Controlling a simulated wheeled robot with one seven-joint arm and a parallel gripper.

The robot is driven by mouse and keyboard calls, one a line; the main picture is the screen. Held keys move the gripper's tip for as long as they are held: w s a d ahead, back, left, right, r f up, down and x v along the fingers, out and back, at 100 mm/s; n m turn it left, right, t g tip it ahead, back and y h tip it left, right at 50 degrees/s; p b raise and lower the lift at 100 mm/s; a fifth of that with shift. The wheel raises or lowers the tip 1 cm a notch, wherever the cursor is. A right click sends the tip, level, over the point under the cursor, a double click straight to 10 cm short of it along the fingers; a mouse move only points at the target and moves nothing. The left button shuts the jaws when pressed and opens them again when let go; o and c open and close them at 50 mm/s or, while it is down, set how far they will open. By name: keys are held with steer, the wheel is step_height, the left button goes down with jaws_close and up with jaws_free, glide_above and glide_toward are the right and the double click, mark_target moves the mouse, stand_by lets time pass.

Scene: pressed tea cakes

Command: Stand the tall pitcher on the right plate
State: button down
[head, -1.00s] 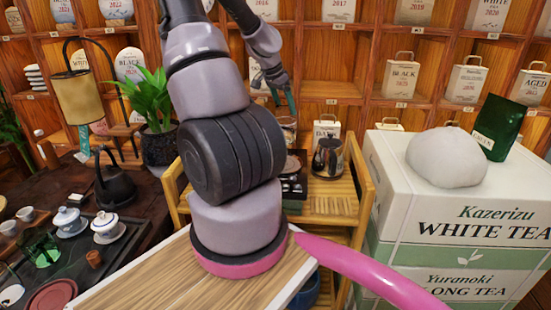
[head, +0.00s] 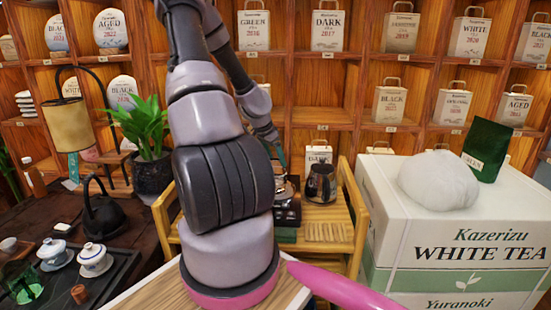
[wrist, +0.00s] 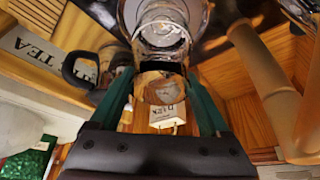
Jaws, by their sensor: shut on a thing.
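My gripper (wrist: 160,103) has green fingers and is shut on a clear glass pitcher (wrist: 160,90), in the middle of the wrist view. In the head view the gripper (head: 281,160) is partly behind my arm, over a dark stand (head: 287,213) on the bamboo shelf. A pale round surface with a rim (wrist: 128,12), perhaps a plate, shows past the pitcher's base at the top of the wrist view. I cannot tell whether the pitcher touches it. The plates are not clearly visible in the head view.
A dark metal jug (head: 320,184) stands close right of the held pitcher; its black handle (wrist: 75,68) shows in the wrist view. White tea boxes (head: 460,240) are at right, a plant (head: 145,130) at left.

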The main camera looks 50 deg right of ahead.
steer(key=shift+f, duration=0.1)
jaws_free()
